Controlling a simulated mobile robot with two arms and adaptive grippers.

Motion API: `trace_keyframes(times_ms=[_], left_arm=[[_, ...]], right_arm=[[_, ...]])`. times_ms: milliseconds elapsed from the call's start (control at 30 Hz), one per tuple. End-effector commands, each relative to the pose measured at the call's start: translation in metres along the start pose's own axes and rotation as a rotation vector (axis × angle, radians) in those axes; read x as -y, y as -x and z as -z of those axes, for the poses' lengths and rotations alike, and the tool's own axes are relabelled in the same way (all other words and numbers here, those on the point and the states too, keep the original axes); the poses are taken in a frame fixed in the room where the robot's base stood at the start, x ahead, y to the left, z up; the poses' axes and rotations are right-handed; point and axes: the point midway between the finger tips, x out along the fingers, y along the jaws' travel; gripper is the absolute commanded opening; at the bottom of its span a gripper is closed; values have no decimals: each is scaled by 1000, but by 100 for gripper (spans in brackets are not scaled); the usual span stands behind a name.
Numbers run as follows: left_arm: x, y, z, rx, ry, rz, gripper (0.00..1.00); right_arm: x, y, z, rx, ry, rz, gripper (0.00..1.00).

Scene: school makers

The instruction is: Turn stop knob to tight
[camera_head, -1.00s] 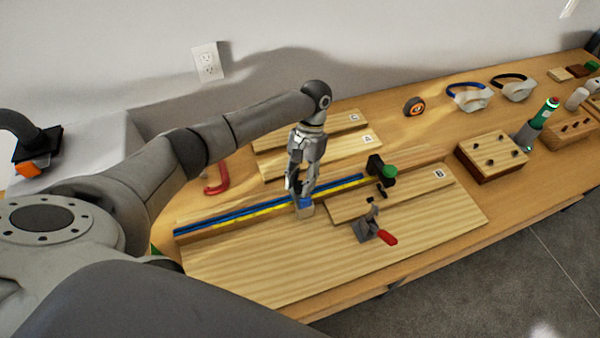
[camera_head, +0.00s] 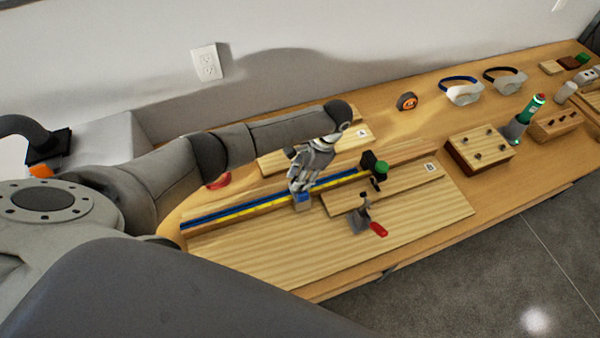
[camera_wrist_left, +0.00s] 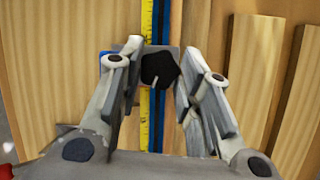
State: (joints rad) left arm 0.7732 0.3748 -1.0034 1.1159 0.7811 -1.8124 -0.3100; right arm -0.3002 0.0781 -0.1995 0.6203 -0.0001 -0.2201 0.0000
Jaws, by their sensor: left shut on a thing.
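The stop is a small grey and blue block (camera_head: 302,203) on the blue and yellow rule track (camera_head: 245,208) of the wooden jig board. In the left wrist view its black knob (camera_wrist_left: 160,68) has a pale pointer line and sits between my fingers. My left gripper (camera_head: 297,188) is shut on the knob, with its wrist leaning to the right above the stop. The fingers hide the knob in the head view. The knob's tightness marking is not readable. My right gripper is not in view.
A toggle clamp with a red handle (camera_head: 378,229) stands in front of the track. A black block with a green knob (camera_head: 380,168) sits at the track's right end. Board B (camera_head: 400,186) lies beside the track. Drilled blocks and headbands stand further right.

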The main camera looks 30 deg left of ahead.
Motion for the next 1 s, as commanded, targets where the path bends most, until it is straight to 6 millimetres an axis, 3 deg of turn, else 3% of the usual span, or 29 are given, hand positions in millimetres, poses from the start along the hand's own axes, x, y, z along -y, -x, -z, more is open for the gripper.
trace_keyframes(times_ms=[733,767,900,1000], left_arm=[[-1,1,1,4,-81,33,8],[-1,1,1,4,-80,33,35],[-1,0,1,4,-80,32,53],[-2,0,1,5,-81,31,54]], right_arm=[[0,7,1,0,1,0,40],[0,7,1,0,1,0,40],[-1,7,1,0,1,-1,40],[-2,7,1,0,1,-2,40]])
